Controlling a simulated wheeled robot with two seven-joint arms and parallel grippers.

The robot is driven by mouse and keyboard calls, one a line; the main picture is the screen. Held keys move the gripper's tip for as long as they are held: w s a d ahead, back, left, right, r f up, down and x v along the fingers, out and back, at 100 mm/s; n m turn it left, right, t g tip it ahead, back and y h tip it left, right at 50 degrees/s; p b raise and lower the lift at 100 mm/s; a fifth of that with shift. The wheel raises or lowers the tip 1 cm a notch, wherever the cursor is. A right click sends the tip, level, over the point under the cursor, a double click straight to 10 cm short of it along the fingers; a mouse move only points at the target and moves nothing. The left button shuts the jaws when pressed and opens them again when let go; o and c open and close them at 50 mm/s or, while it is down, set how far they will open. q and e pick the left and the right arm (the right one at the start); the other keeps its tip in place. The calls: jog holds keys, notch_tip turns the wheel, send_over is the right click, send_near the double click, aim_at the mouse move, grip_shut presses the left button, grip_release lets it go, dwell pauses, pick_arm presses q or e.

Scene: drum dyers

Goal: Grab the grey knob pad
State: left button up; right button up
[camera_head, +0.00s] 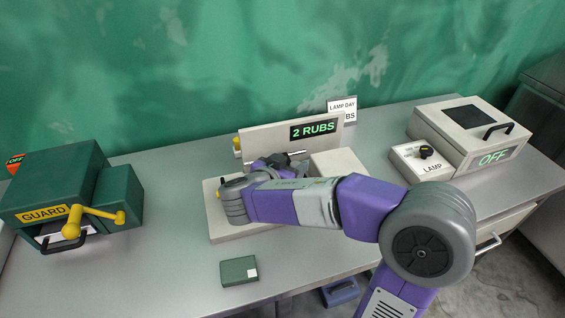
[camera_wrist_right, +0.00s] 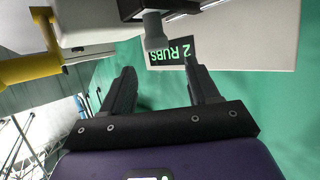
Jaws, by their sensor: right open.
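My right arm reaches across the bench to the pale rubbing device with the "2 RUBS" display (camera_head: 314,128). My right gripper (camera_wrist_right: 160,75) is open and empty in the right wrist view, with its two dark fingers apart. A grey knob (camera_wrist_right: 155,32) on a dark pad-like block (camera_wrist_right: 140,7) appears just beyond the fingertips, roughly between them and apart from them. In the head view, my wrist and forearm cover most of the device's middle, and I cannot make out the knob clearly there. My left gripper is not in view.
A green box marked "GUARD" (camera_head: 42,214) with a yellow handle stands at the left. A small green block (camera_head: 239,271) lies at the front of the bench. A lamp switch box (camera_head: 422,160) and a pale cabinet marked "OFF" (camera_head: 470,130) stand at the right.

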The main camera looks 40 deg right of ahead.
aim_at(296, 164)
jog(key=x, duration=0.2)
jog(key=f+x, duration=0.1)
jog(key=x, duration=0.3)
jog(key=shift+s+a+f+b, duration=0.1)
jog(key=shift+f+b, duration=0.2)
jog(key=shift+b, duration=0.1)
jog(key=shift+d, duration=0.3)
jog(key=c, duration=1)
